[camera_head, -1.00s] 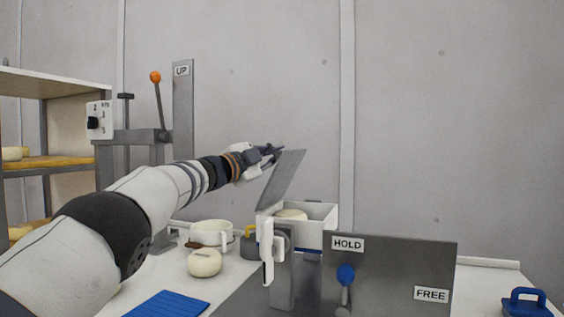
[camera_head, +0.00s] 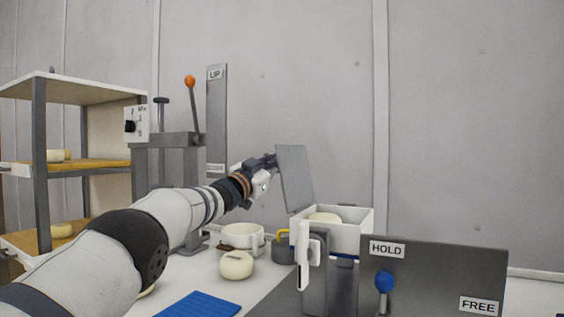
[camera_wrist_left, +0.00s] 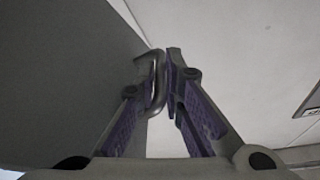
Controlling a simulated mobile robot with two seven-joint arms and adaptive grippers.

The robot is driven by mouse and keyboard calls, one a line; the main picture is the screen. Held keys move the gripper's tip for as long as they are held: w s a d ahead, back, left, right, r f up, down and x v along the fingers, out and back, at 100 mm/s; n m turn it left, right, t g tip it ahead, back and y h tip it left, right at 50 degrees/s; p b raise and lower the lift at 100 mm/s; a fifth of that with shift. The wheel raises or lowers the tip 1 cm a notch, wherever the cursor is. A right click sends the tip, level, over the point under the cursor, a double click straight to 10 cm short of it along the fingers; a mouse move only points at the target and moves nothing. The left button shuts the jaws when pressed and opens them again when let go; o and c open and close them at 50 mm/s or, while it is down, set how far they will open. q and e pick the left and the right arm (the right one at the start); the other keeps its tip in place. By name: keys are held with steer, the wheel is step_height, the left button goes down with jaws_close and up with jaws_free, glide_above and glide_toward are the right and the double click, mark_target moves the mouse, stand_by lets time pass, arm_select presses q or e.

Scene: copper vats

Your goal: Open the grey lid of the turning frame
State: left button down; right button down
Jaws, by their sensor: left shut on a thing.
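The grey lid (camera_head: 295,180) stands up at the left edge of the white box of the turning frame (camera_head: 352,240), leaning slightly left past upright. The box is open on top, and a pale round cheese (camera_head: 324,217) shows inside. My left gripper (camera_head: 272,160) is at the lid's upper left side. In the left wrist view my left gripper (camera_wrist_left: 167,62) is shut on the lid's bent metal handle (camera_wrist_left: 157,85), with the lid's flat face (camera_wrist_left: 65,80) on the left. My right gripper is not in view.
A grey panel (camera_head: 435,275) with HOLD and FREE labels and a blue-knobbed lever (camera_head: 384,284) stands in front at right. A press with an orange-knobbed lever (camera_head: 190,82) stands behind my arm. A cheese (camera_head: 236,265), a white pot (camera_head: 242,236) and a blue mat (camera_head: 198,306) are on the table.

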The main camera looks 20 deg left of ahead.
arm_select(q)
steer(key=shift+a+r, duration=0.15)
steer(key=shift+a, duration=0.05)
stand_by(0.3)
steer(key=c, duration=1.7)
jaws_free()
steer(key=shift+f, duration=0.2)
steer(key=v, duration=1.2)
